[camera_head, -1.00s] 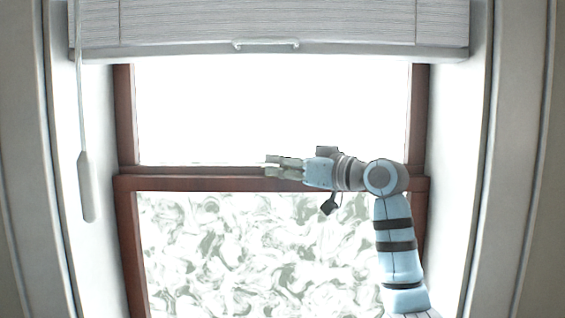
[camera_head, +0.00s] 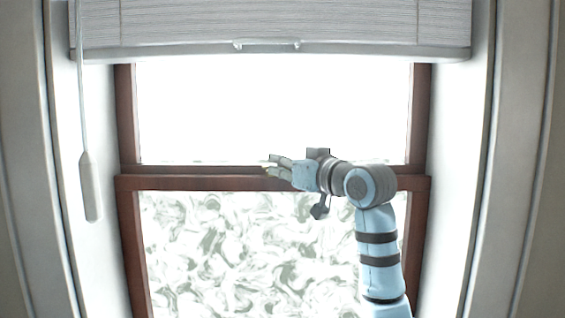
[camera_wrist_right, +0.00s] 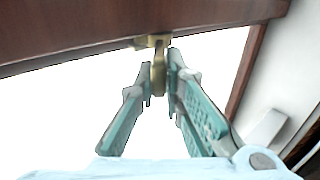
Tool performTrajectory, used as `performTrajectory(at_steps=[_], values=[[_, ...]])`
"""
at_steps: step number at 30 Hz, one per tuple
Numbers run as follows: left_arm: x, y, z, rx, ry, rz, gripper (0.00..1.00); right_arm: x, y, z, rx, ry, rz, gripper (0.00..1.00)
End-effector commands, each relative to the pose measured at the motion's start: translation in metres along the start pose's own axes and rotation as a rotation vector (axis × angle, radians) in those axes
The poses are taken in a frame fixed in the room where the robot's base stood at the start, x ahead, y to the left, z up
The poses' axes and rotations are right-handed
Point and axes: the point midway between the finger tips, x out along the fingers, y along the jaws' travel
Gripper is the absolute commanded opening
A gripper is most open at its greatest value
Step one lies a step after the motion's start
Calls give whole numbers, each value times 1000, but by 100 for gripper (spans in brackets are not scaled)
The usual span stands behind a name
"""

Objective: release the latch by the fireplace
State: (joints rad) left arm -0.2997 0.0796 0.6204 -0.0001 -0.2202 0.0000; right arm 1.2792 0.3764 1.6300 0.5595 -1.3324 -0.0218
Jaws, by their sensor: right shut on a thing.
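The brass latch (camera_wrist_right: 158,72) sits on the dark red-brown window rail and its lever points down between my fingers in the right wrist view. My right gripper (camera_wrist_right: 160,84) is shut on this lever, with one finger on each side of it. In the head view, my right gripper (camera_head: 270,165) is at the middle rail (camera_head: 215,183) of the window, and the latch itself is too small or hidden there to make out. My left gripper is in neither view.
A pale blind (camera_head: 270,25) hangs across the window top. A blind cord with a grey handle (camera_head: 90,185) hangs at the left. The lower pane (camera_head: 235,245) is patterned, and pale side walls flank the wooden frame (camera_head: 420,120).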

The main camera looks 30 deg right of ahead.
Motion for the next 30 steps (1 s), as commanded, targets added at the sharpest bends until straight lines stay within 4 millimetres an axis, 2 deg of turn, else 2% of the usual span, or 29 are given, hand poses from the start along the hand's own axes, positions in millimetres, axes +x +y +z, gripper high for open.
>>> performTrajectory(at_steps=[15,21,30], values=[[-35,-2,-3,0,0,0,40,6,-21,-2,3,-5,429,0],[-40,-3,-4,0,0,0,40,8,-24,-2,0,-2,553,0],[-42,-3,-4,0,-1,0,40,10,-26,-1,-1,1,642,0]])
